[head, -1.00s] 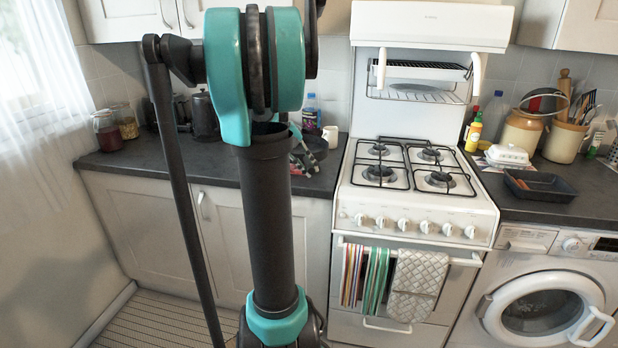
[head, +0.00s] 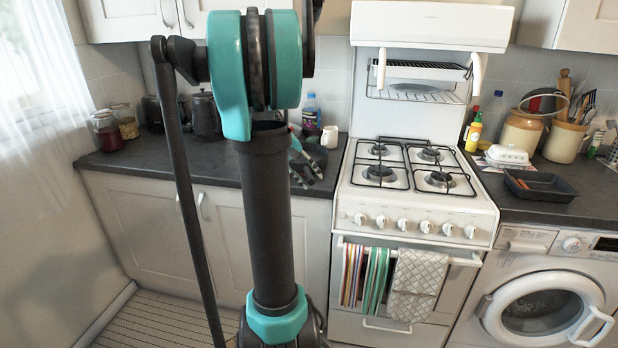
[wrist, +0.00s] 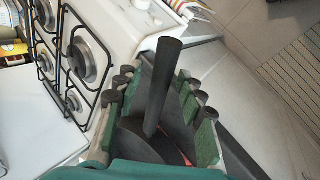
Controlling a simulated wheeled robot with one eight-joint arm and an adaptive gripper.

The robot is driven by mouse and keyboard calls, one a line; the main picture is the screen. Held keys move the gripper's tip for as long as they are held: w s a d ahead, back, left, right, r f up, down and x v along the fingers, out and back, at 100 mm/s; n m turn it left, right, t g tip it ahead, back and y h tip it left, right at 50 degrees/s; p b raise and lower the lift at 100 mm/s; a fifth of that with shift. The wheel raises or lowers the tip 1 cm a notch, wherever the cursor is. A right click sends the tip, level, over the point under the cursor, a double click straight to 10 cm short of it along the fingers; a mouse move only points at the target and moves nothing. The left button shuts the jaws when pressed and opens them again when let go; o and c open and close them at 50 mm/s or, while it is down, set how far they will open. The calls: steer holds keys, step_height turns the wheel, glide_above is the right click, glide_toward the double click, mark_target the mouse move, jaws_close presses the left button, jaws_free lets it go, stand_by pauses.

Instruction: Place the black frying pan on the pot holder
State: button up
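The black frying pan shows in the wrist view, with its dark handle (wrist: 164,75) between the fingers and part of its round body (wrist: 150,143) at the bottom. In the head view the dark pan (head: 317,152) is partly hidden behind my gripper, on the counter left of the stove. My gripper (head: 305,178) is low at the counter's front edge, fingers spread. In the wrist view my gripper (wrist: 160,85) has green fingers on both sides of the handle, apparently with gaps. A small reddish patch shows beside the pan; I cannot identify a pot holder.
The white stove (head: 412,180) with black grates is right of the gripper. A white mug (head: 330,137) and a bottle (head: 311,115) stand behind the pan. A kettle (head: 206,116) and jars (head: 107,131) are left. A black tray (head: 540,185) lies on the right counter.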

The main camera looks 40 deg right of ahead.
steer(key=v, duration=1.2)
steer(key=s+a+f+n+t+y, duration=0.1)
steer(key=s+a+f, duration=0.3)
steer(key=a+f, duration=0.4)
steer(key=s+a+f+n+t+y, duration=0.2)
steer(key=s+a+f+t+y, duration=0.1)
steer(key=a+f, duration=0.5)
steer(key=s+a+f+n+t+y, duration=0.2)
steer(key=s+a+f, duration=0.3)
steer(key=a+f, duration=0.4)
steer(key=a+t, duration=0.1)
steer(key=a, duration=0.3)
steer(key=shift+s+a, duration=0.2)
steer(key=shift+s, duration=0.15)
